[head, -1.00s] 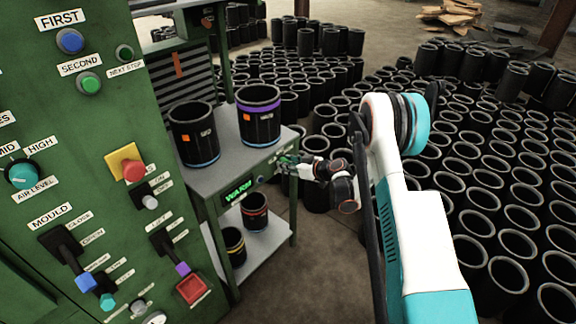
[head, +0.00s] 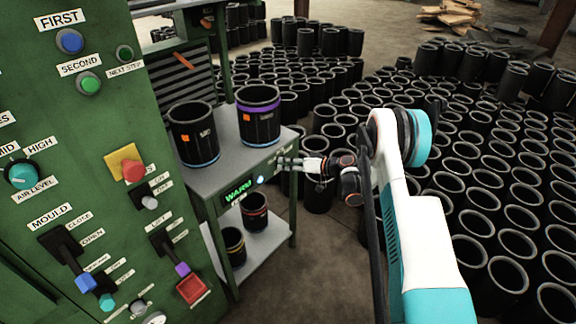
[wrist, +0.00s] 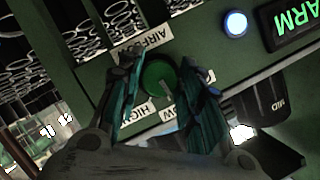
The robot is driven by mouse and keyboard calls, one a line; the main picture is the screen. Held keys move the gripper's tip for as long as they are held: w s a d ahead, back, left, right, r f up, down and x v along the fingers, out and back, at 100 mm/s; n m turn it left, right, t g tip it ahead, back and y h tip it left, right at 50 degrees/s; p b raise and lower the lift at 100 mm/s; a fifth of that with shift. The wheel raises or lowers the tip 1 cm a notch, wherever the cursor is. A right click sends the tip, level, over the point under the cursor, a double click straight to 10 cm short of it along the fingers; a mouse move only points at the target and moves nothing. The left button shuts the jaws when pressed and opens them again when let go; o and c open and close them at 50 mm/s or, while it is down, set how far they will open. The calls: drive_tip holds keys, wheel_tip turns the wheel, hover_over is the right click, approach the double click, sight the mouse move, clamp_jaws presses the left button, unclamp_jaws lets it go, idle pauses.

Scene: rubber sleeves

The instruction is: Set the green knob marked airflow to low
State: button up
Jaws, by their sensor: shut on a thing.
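The green knob (wrist: 158,75) sits on the green panel at the edge of the shelf unit in the wrist view. An airflow label (wrist: 138,47) is above it; a high label (wrist: 122,102) and a low label (wrist: 166,115), partly covered, are below. A pale pointer line on the knob runs down towards the low label, though its exact setting is hard to read. My gripper (wrist: 160,100) has one finger on each side of the knob and is shut on it. In the head view my gripper (head: 284,163) is at the shelf's right front edge, with the knob hidden.
A lit WARM sign (head: 238,191) and a bright round light (head: 260,180) are left of my gripper. Black sleeves, one purple-banded (head: 258,115), stand on the upper shelf (head: 222,150). A green control cabinet (head: 100,200) fills the left. Many sleeves cover the floor.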

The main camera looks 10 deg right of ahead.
drive_tip(key=shift+m, duration=0.5)
drive_tip(key=o, duration=1)
drive_tip(key=v, duration=1.2)
drive_tip(key=shift+d+f, duration=0.15)
drive_tip(key=shift+w, duration=0.1)
